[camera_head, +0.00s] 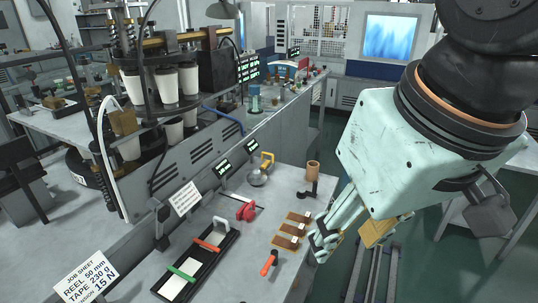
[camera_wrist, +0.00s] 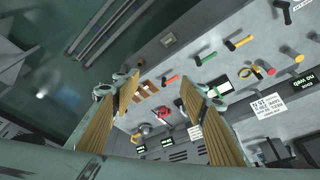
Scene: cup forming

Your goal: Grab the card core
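A brown cylinder that looks like the card core (camera_head: 313,171) stands upright near the bench's far right edge in the head view.
Brown strips (camera_head: 292,230) lie on the bench beside my gripper, with an orange-handled tool (camera_head: 268,263) nearby. A black tool (camera_head: 308,193) is near the brown cylinder. A red item (camera_head: 246,211) and a black tray (camera_head: 168,291) lie further left.

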